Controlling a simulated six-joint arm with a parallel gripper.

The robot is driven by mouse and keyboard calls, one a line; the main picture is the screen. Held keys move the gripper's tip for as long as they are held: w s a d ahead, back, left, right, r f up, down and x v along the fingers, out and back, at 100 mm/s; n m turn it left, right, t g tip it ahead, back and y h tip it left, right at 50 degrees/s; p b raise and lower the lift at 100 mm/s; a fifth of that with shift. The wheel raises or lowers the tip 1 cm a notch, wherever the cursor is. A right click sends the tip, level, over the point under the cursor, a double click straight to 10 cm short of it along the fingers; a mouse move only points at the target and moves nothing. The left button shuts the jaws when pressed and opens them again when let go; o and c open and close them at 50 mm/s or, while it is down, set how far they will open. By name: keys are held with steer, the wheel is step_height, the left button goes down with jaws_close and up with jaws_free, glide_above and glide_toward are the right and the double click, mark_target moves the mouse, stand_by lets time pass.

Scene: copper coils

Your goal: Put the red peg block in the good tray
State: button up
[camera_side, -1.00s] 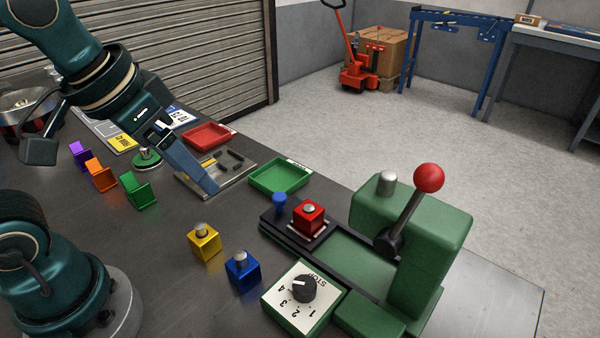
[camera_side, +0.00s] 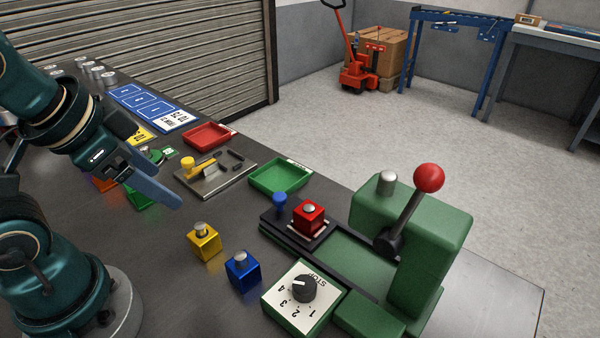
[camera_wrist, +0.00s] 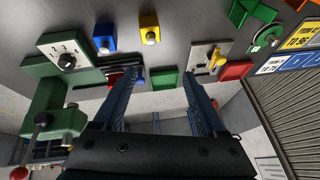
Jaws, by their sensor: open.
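The red peg block (camera_side: 308,218), a red cube with a silver knob, sits on a pale plate on the dark slide of the green press. In the wrist view only a red sliver of it (camera_wrist: 115,78) shows beside a finger. The green tray (camera_side: 281,175), which I take as the good tray, lies empty behind the press slide; it also shows in the wrist view (camera_wrist: 165,80). My gripper (camera_side: 172,199) is open and empty above the table, left of the yellow block and well away from the red one. Its two fingers (camera_wrist: 163,77) show spread in the wrist view.
The green press (camera_side: 430,245) with its red-knobbed lever stands right of the red block. A blue knob (camera_side: 279,201) rises beside it. Yellow (camera_side: 204,243) and blue (camera_side: 242,272) peg blocks and a dial box (camera_side: 303,297) stand in front. A red tray (camera_side: 209,135) lies farther back.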

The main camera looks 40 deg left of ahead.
steer(key=w+a+m+g+y, duration=0.1)
steer(key=w+a+m+y, duration=0.35)
steer(key=m, duration=0.25)
steer(key=m+t+y, duration=0.2)
steer(key=m+t, duration=0.4)
steer(key=m, duration=1.1)
glide_above(310, 207)
steer(key=s+a, duration=0.2)
steer(key=a, duration=0.4)
step_height(310, 207, down, 4)
steer(key=d+f+m, duration=0.1)
steer(key=d+f+m+t+h, duration=0.1)
steer(key=d, duration=0.1)
steer(key=d+f+m+h, duration=0.1)
steer(key=d+m, duration=0.1)
steer(key=shift+s+d+f+t, duration=0.1)
steer(key=shift+f+t, duration=0.25)
steer(key=shift+t, duration=0.05)
steer(key=d+f+m, duration=0.1)
steer(key=s+d+f, duration=0.1)
steer(key=shift+s+d+f+m+h, duration=0.1)
steer(key=shift+s+f+m+h, duration=0.2)
steer(key=shift+m, duration=0.1)
steer(key=x, duration=0.7)
steer(key=shift+w, duration=0.2)
steer(key=shift+r, duration=0.1)
jaws_close()
